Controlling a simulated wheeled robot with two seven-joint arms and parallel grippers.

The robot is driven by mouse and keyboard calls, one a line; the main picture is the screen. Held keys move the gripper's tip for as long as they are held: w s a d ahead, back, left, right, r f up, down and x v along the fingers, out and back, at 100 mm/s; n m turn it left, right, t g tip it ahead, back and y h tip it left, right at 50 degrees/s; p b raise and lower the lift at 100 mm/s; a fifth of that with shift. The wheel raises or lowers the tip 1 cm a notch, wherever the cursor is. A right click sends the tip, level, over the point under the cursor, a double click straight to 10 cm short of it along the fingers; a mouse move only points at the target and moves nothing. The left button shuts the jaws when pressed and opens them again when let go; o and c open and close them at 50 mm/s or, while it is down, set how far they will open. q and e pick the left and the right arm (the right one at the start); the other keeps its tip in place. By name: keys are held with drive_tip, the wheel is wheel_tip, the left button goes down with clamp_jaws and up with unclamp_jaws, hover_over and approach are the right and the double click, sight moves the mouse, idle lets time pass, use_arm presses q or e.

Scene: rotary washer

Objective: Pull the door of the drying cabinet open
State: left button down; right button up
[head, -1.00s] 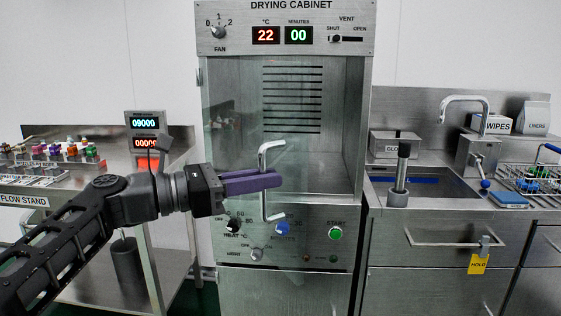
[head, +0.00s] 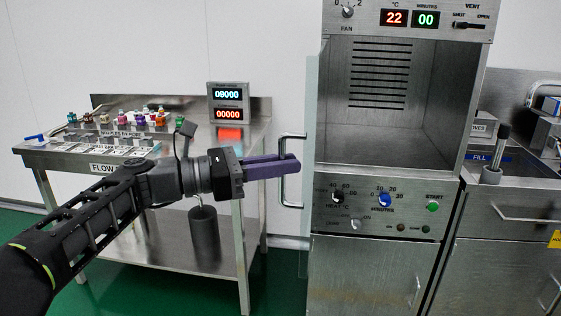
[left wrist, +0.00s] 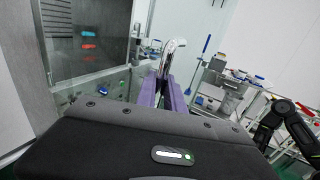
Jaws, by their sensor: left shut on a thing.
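The drying cabinet (head: 395,145) stands right of centre in the head view, with its lit chamber uncovered. Its glass door (head: 313,110) is swung out to the left and shows nearly edge-on. The metal bar handle (head: 284,172) is on the door's outer side. My left gripper (head: 297,167), with purple fingers, is shut on the handle. In the left wrist view the fingers (left wrist: 164,95) reach to the handle (left wrist: 172,55), whose grasped part is partly hidden. My right gripper is not seen.
A flow stand table (head: 130,155) with several small coloured items stands to the left, a dark cylinder (head: 204,232) on its lower shelf. A sink counter (head: 520,185) adjoins the cabinet on the right. Green floor between the stand and cabinet is clear.

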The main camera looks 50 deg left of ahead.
use_arm(q)
drive_tip(key=shift+s, duration=0.1)
drive_tip(key=c, duration=1.5)
unclamp_jaws()
drive_tip(key=shift+o, duration=0.2)
drive_tip(key=v, duration=0.7)
drive_tip(key=shift+s+a, duration=0.2)
drive_tip(key=shift+s, duration=0.15)
